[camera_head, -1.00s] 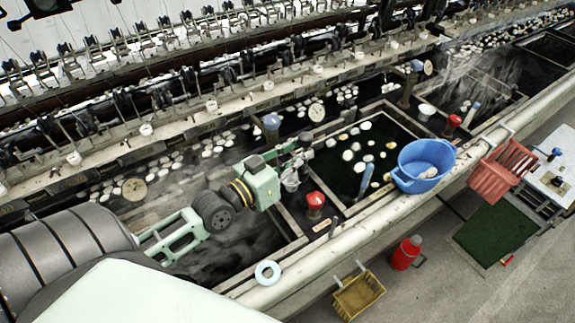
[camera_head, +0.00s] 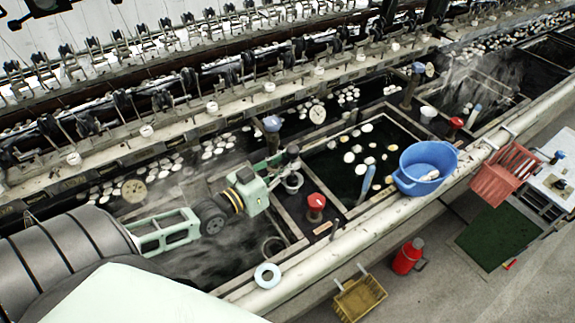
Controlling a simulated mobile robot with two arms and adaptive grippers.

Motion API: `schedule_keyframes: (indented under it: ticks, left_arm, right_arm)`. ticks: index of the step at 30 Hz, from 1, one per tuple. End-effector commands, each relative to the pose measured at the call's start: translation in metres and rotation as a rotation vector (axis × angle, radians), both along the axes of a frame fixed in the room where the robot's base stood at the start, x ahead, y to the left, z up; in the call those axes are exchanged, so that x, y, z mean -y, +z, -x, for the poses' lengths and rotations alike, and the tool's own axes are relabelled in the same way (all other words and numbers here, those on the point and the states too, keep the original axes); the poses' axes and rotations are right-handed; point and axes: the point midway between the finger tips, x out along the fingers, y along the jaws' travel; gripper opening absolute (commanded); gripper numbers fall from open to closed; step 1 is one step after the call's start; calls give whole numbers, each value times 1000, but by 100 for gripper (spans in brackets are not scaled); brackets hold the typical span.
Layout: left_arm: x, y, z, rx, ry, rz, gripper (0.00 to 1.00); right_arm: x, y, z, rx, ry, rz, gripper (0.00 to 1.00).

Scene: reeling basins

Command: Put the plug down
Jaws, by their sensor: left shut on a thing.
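My left gripper (camera_head: 285,161) reaches in from the left, over the divider beside the near dark basin. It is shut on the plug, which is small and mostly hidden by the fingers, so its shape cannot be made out. A grey cup-like ring (camera_head: 293,182) shows just below the fingertips; I cannot tell whether they touch. A dark round ring (camera_head: 272,247) shows at the right end of the near steaming basin, below the gripper. My right gripper is not in view.
A red-topped knob (camera_head: 316,202) stands on the divider, right of my gripper. A blue tub (camera_head: 407,183) and a pale ring (camera_head: 267,275) rest along the front ledge. The right basin holds floating white cocoons.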

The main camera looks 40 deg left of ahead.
Motion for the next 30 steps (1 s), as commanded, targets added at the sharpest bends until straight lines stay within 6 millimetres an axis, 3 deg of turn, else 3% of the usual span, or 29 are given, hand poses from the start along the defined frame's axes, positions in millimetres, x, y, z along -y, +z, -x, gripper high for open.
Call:
schedule_keyframes:
  ticks: [6,7,13,21,25,30]
  left_arm:
    - [0,-6,0,3,0,2,0]
    - [0,-6,0,0,0,1,16]
    - [0,-6,0,0,0,1,32]
    - [0,-5,0,0,0,0,32]
    - [0,4,0,0,-1,0,32]
    - [-5,-2,21,-6,0,-1,32]
  right_arm:
    - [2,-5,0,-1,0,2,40]
    - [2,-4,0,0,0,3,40]
    - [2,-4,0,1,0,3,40]
    - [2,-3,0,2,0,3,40]
    - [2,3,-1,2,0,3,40]
    - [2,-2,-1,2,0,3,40]
